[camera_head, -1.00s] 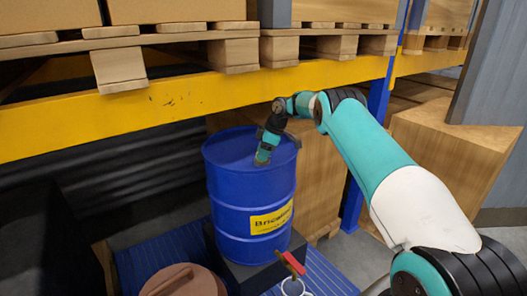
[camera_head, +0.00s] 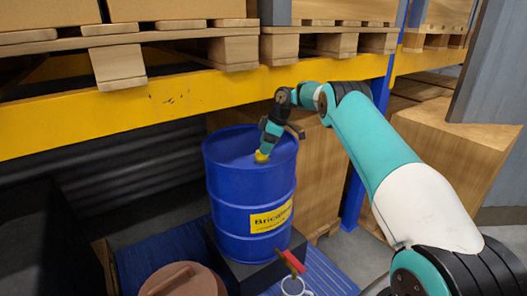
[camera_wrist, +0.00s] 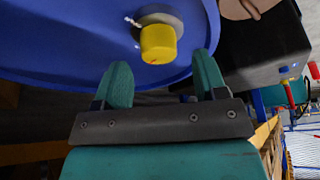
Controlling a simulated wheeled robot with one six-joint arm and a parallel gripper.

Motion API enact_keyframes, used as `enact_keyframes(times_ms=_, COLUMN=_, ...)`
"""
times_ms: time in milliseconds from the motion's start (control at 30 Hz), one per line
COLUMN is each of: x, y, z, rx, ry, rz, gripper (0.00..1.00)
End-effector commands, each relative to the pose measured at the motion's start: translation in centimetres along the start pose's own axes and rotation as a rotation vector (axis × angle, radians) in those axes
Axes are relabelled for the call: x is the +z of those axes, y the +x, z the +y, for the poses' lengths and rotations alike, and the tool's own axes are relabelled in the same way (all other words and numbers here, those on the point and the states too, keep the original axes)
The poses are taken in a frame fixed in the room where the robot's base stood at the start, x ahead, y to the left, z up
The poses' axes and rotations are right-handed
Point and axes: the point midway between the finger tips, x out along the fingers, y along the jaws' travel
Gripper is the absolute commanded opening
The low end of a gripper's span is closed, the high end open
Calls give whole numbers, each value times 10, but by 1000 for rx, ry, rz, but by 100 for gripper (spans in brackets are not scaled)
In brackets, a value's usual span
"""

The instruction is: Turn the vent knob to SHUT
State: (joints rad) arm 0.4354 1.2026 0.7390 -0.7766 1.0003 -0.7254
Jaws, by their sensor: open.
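The vent knob (camera_wrist: 158,42) is a yellow cylinder on a grey round base, on top of the blue drum (camera_head: 250,195). White marks and a small red mark show beside and on the knob in the wrist view; I cannot read a label. In the head view the knob (camera_head: 261,157) shows just under my gripper's tip. My gripper (camera_wrist: 163,85) is open and empty, its two teal fingers apart, pointing at the knob with the knob between their lines and a little beyond the tips. My gripper also shows above the drum top in the head view (camera_head: 266,148).
A yellow rack beam (camera_head: 170,102) and wooden pallets (camera_head: 120,70) run above and behind the drum. A brown round lid (camera_head: 183,280) and a red-handled item (camera_head: 291,262) sit in front. A wooden crate (camera_head: 455,150) stands at the right.

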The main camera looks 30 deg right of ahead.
Motion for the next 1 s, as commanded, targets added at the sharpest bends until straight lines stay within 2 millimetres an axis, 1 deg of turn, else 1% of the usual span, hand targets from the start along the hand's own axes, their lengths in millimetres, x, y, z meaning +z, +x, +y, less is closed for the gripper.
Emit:
enact_keyframes(times_ms=33, x=0, y=-14, z=1, rx=5, ry=1, rz=1, gripper=65)
enact_keyframes(times_ms=300, x=-3, y=-92, z=0, rx=1, ry=1, rz=0, gripper=65)
enact_keyframes(times_ms=400, x=-2, y=-112, z=0, rx=0, ry=2, rz=0, gripper=65)
enact_keyframes(times_ms=500, x=-2, y=-128, z=0, rx=-1, ry=1, rz=0, gripper=65)
enact_keyframes(times_ms=600, x=-1, y=-139, z=-1, rx=-1, ry=0, rz=0, gripper=65)
enact_keyframes(times_ms=700, x=0, y=-144, z=-1, rx=-1, ry=0, rz=0, gripper=65)
enact_keyframes(times_ms=1000, x=1, y=-146, z=-1, rx=-1, ry=0, rz=0, gripper=65)
